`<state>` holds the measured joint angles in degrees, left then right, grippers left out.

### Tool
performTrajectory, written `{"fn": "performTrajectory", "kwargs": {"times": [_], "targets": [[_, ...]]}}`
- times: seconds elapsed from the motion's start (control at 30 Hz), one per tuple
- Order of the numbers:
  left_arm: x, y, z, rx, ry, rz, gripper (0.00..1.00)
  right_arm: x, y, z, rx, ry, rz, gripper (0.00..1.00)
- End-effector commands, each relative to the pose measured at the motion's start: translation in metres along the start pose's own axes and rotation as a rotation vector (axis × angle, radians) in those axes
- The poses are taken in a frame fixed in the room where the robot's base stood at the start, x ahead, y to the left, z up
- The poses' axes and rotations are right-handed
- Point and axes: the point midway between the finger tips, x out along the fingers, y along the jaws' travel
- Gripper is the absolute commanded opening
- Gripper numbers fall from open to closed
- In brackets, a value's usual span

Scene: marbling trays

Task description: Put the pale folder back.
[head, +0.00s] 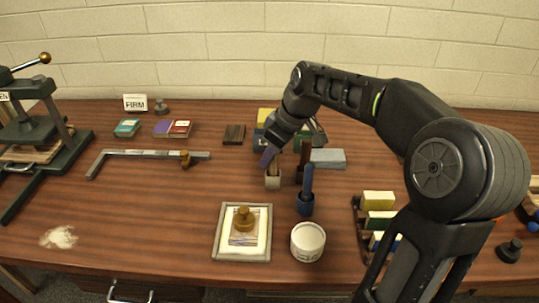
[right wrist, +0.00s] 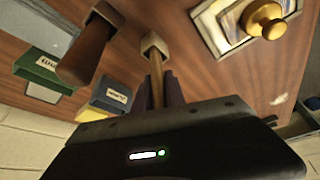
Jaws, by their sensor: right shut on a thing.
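The pale folder (right wrist: 155,72) is a slim tan stick held between the two fingers of my right gripper (right wrist: 158,84), which is shut on it. In the head view my right gripper (head: 271,152) is just above a small pale square holder (head: 272,182). The pale holder also shows in the right wrist view (right wrist: 153,42). The folder's far end meets the holder's opening and looks to be in it; how deep, I cannot tell. In the head view the folder is mostly hidden by my gripper. My left gripper is not in view.
A dark brown tool (head: 305,157) stands close right of the pale holder, and a blue tool (head: 308,180) in a blue holder in front. A framed tray (head: 221,240) and a white tub (head: 308,243) lie nearer.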

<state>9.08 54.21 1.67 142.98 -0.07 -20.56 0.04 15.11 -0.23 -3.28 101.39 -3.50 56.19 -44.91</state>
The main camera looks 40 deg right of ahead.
Motion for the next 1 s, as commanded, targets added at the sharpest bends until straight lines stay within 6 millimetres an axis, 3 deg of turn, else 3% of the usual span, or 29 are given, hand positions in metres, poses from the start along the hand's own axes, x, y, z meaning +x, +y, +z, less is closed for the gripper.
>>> {"fn": "performTrajectory", "kwargs": {"times": [0.73, 0.77, 1.0], "targets": [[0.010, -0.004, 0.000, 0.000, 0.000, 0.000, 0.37, 0.012, 0.000, 0.005, 0.000, 0.000, 0.000, 0.00], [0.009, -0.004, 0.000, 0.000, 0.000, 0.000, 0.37, 0.011, 0.000, 0.004, 0.000, 0.000, 0.000, 0.17], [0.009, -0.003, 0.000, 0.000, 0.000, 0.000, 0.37, 0.011, 0.000, 0.004, 0.000, 0.000, 0.000, 0.37]]}}
